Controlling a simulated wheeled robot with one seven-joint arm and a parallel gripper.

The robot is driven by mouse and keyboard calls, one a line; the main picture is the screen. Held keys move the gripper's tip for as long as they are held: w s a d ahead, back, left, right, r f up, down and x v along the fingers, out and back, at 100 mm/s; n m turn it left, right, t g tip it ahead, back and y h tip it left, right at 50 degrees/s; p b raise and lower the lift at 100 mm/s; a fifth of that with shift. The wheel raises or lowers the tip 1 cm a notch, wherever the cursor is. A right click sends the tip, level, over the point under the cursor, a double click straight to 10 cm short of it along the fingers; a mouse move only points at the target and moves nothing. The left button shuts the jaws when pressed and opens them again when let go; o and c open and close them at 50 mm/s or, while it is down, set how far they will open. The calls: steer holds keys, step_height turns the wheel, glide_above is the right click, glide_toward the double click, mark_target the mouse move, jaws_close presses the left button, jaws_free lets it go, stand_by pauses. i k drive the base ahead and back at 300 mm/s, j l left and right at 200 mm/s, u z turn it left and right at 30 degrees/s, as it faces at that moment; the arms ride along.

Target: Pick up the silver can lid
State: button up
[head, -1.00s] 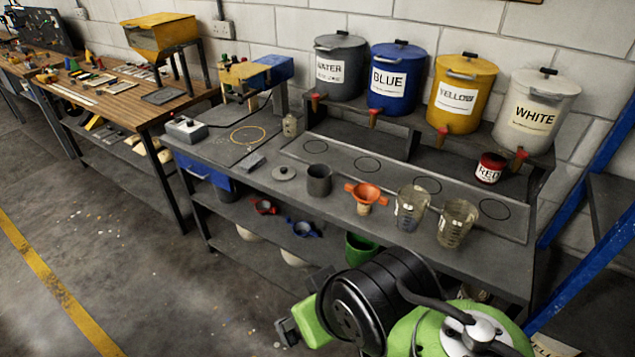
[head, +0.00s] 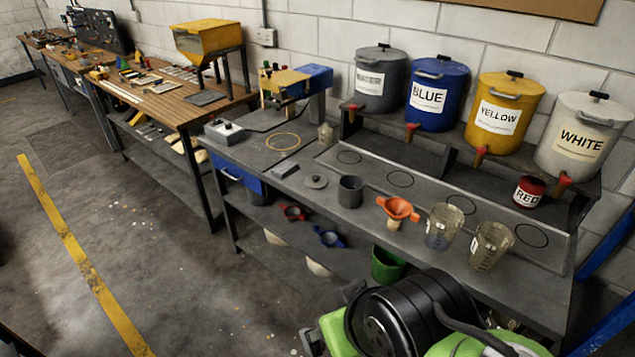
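The silver can lid (head: 315,181) is a small round grey disc with a knob on top. It lies flat on the grey bench top, just left of an open grey can (head: 350,191). My green and black arm shows at the bottom right of the head view. What seems to be my gripper (head: 309,343) is at the bottom edge, in front of the bench and well below the lid. Its fingers are too small and too cut off to tell whether they are open. Nothing covers the lid.
Right of the can stand an orange funnel (head: 398,208) and two clear measuring cups (head: 443,226). Blue, yellow and white paint drums (head: 437,93) stand on the raised shelf behind. Open floor lies left.

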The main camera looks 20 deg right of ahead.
mark_target(314, 181)
steer(key=i+z, duration=0.1)
steer(key=i, duration=0.4)
steer(key=i+j+z, duration=0.1)
steer(key=i, duration=0.4)
steer(key=i+j+z, duration=0.1)
steer(key=i, duration=0.35)
steer(key=i+j+z, duration=0.1)
steer(key=i+j, duration=0.15)
steer(key=i, duration=0.25)
